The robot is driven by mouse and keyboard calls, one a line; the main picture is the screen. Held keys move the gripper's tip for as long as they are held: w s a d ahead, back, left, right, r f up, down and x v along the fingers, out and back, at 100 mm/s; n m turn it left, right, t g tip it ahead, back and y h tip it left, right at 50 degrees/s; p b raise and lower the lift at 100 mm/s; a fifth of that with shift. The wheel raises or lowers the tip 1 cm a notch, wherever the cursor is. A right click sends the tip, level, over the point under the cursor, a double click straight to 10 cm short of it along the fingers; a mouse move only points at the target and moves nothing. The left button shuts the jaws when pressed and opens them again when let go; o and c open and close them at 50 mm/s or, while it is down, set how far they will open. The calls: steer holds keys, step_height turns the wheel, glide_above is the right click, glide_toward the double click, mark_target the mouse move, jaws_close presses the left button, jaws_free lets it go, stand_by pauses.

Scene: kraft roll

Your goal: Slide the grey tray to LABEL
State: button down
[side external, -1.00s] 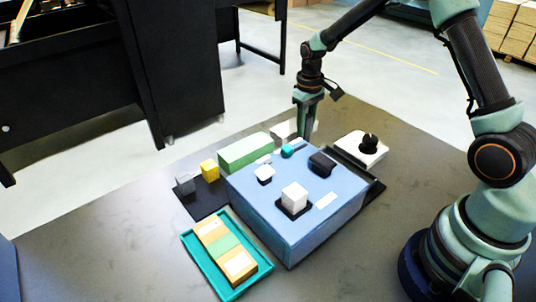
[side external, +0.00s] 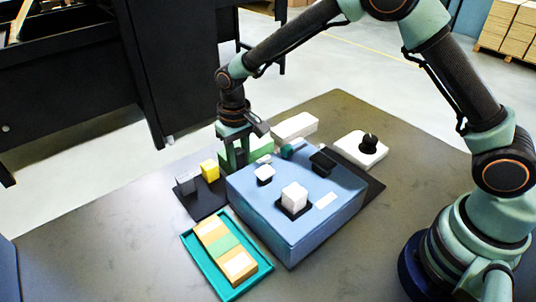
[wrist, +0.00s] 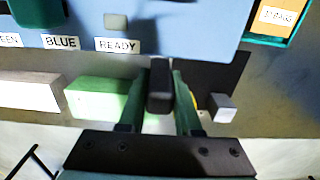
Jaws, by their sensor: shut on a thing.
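My gripper (side external: 237,160) points down behind the blue box's far left edge, beside the green block. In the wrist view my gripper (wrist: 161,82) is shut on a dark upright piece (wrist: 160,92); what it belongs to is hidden. A dark grey flat tray or plate (side external: 206,208) lies left of the box, with a grey cube (side external: 187,184) and a yellow block (side external: 209,170) on it. I cannot tell whether the held piece is part of it. In the wrist view the dark surface (wrist: 215,77) is right of my fingers. No label reading LABEL is legible.
The blue box (side external: 290,235) carries knobs and READY (wrist: 117,45) and BLUE (wrist: 60,42) labels. A green block (side external: 262,148) and white block (side external: 295,127) stand behind it. A teal tray (side external: 195,254) with blocks is at front left.

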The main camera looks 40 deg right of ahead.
steer(key=shift+a+r, duration=0.1)
steer(key=shift+a, duration=0.3)
steer(key=c, duration=0.6)
jaws_free()
steer(key=shift+r, duration=0.1)
step_height(320, 180, up, 12)
steer(key=shift+f, duration=0.1)
